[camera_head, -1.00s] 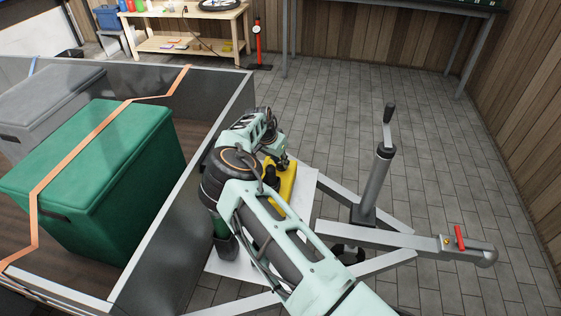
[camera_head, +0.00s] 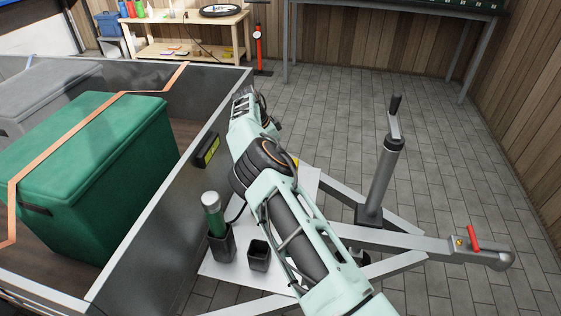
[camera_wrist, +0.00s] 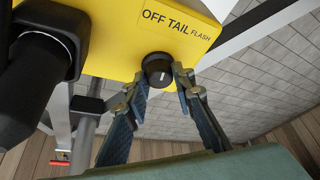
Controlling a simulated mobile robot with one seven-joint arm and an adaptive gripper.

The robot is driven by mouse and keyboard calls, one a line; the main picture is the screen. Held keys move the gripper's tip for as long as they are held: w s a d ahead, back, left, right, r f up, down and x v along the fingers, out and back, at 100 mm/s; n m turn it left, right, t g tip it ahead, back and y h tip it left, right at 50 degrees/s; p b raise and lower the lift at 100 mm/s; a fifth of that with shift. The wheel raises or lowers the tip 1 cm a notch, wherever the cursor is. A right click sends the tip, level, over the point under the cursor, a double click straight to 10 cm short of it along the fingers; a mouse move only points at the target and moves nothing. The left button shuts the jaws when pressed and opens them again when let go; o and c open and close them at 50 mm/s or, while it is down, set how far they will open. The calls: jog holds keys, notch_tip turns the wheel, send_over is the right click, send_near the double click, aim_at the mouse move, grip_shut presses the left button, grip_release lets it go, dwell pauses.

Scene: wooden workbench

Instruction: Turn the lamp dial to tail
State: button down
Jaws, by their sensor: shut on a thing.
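The yellow lamp tester box (camera_wrist: 120,30) fills the top of the wrist view, labelled OFF, TAIL and FLASH. Its round black dial (camera_wrist: 157,66) sits below the label, with a small pale mark on its face; which word the mark points to I cannot tell. My gripper (camera_wrist: 161,80) is shut on the dial, one finger at its left and one at its right.
A black handle (camera_wrist: 35,75) stands close at the left in the wrist view. The trailer wall (camera_head: 165,215) and jack post (camera_head: 380,180) flank my arm.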

jog(key=shift+m, duration=0.3)
jog(key=shift+a, duration=0.1)
jog(key=c, duration=1.7)
grip_release()
jog(key=shift+o, duration=0.2)
jog(key=shift+r, duration=0.1)
jog(key=v, duration=1.1)
jog(key=shift+a+r, duration=0.2)
jog(key=shift+r, duration=0.15)
